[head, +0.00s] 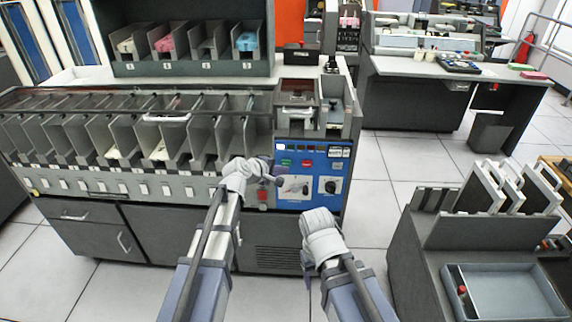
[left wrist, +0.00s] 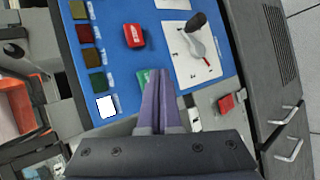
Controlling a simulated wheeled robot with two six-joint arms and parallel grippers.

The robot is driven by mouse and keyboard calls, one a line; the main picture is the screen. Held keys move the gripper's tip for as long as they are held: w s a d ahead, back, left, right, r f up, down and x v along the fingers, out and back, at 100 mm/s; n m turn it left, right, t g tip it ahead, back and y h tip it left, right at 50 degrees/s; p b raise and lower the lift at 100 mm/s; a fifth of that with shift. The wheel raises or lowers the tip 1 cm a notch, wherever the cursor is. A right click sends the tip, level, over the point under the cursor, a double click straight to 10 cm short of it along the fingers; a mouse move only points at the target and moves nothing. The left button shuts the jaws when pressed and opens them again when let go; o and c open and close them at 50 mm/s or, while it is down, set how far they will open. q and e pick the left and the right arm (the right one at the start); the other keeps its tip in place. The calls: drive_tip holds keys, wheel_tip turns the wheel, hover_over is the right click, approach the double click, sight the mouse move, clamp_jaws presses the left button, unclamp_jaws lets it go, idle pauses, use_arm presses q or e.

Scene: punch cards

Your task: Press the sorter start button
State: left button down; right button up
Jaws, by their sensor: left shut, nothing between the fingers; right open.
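The sorter's control panel (head: 310,178) is blue, at the right end of the machine. On it in the head view are a small green button (head: 286,162) and a red button (head: 306,163). My left gripper (head: 276,174) is shut and empty, in front of the panel's left edge just below the green button. In the left wrist view its fingertips (left wrist: 158,76) overlap the panel beside the green button (left wrist: 143,78), partly hiding it; I cannot tell whether they touch. The red button (left wrist: 134,36) is clear. My right gripper (head: 307,262) is low in front of the cabinet, its fingers mostly hidden.
A row of card pockets (head: 120,140) runs left of the panel. Another red button (head: 263,195) is below the panel's left edge. A black knob (head: 330,186) is at lower right. A grey card stand (head: 430,225) stands at right, with floor between.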

use_arm(q)
drive_tip(key=shift+w, duration=0.1)
drive_tip(key=shift+w, duration=0.3)
